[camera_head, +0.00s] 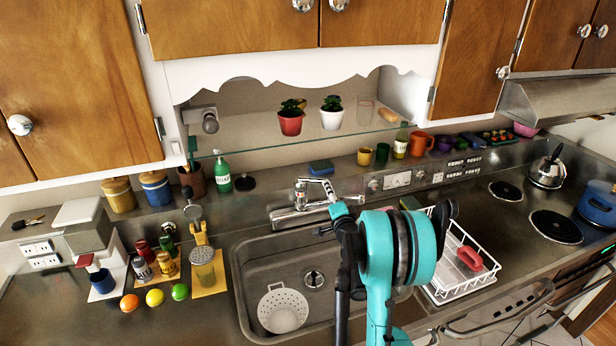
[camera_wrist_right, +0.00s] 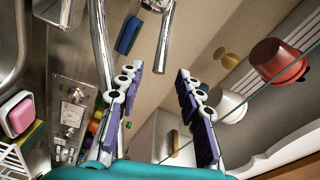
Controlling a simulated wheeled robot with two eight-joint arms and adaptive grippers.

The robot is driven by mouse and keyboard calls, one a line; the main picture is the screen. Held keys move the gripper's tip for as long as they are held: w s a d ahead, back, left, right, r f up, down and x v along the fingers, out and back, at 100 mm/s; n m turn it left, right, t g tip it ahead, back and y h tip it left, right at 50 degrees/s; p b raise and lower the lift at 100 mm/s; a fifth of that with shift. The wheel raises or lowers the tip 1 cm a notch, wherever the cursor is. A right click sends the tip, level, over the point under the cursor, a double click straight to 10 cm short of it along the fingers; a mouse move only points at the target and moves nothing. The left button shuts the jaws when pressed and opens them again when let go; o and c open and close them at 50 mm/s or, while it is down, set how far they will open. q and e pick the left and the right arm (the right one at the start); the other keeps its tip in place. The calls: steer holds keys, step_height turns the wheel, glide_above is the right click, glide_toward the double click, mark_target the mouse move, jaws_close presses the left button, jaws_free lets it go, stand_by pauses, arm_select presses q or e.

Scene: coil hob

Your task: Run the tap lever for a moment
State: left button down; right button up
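The chrome tap (camera_head: 300,197) stands behind the sink, with its lever (camera_head: 327,187) reaching to the right from its top. In the right wrist view, chrome tap parts (camera_wrist_right: 164,38) show beyond the fingers and to their left; I cannot tell which part is the lever. My right gripper (camera_wrist_right: 160,76) is open, with nothing between its purple-padded fingers. In the head view, my teal right arm covers part of the sink, and its dark end is close to the tap. I see no contact with the lever. My left gripper is not in view.
A blue sponge (camera_head: 321,167) lies behind the tap. A glass shelf above holds a red pot (camera_head: 291,121) and a white pot (camera_head: 331,115). A colander (camera_head: 282,309) sits in the sink (camera_head: 240,270). A white dish rack (camera_head: 440,297) stands to the right.

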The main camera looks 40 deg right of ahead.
mark_target(314, 180)
steer(key=x, duration=0.6)
steer(key=shift+w+d, duration=0.15)
steer(key=shift+w, duration=0.25)
jaws_close()
